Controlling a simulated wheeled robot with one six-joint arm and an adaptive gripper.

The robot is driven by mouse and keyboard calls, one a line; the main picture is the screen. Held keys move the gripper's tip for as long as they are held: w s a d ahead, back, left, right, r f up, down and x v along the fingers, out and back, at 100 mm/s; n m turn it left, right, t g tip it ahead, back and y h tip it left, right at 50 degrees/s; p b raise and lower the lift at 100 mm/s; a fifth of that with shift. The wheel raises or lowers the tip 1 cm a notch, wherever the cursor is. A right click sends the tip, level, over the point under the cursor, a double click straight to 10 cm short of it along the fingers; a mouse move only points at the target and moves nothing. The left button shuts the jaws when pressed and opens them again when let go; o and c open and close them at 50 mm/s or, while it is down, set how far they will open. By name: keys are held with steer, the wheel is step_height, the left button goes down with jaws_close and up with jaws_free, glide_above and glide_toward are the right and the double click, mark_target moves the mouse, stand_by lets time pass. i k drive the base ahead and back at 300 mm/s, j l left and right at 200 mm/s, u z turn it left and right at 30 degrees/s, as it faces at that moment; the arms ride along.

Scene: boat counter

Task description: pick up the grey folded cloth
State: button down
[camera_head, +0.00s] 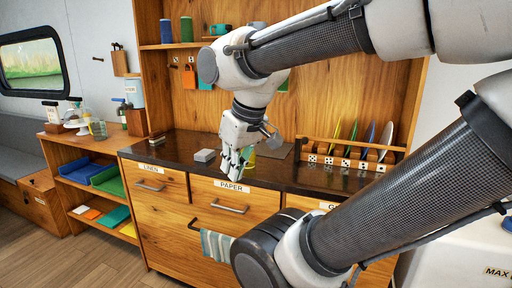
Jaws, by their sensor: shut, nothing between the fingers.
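A small light-grey block-like thing (204,156), which looks like the grey folded cloth, lies on the dark counter (180,146) above the drawers. My gripper (226,174) points down over the counter's front part, just right of the grey cloth and apart from it. Its fingers are together with nothing between them.
A flat grey mat (274,150) lies to the right on the counter. A wooden rack (345,158) holds several upright plates. A small stacked block (156,138) sits at the back left. A striped towel (216,246) hangs from a rail in front of the drawers.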

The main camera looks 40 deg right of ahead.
mark_target(205, 155)
steer(key=j+z, duration=0.1)
steer(key=z, duration=0.35)
steer(key=i+j+z, duration=0.1)
steer(key=z, duration=0.4)
steer(key=j+z, duration=0.1)
steer(key=z, duration=0.35)
steer(key=j+z, duration=0.25)
steer(key=j, duration=0.15)
steer(key=j+z, duration=0.25)
steer(key=j, duration=0.15)
steer(key=k+j+z, duration=0.1)
steer(key=j+z, duration=0.15)
steer(key=j, duration=0.15)
steer(key=k+j+z, duration=0.2)
steer(key=j, duration=0.15)
steer(key=j+z, duration=0.25)
steer(key=j, duration=0.15)
steer(key=k+j, duration=0.2)
steer(key=j, duration=0.2)
steer(key=k+j, duration=0.2)
steer(key=j, duration=0.25)
steer(key=k+j+z, duration=0.1)
steer(key=j, duration=0.3)
steer(key=k+j, duration=0.3)
steer(key=j, duration=0.1)
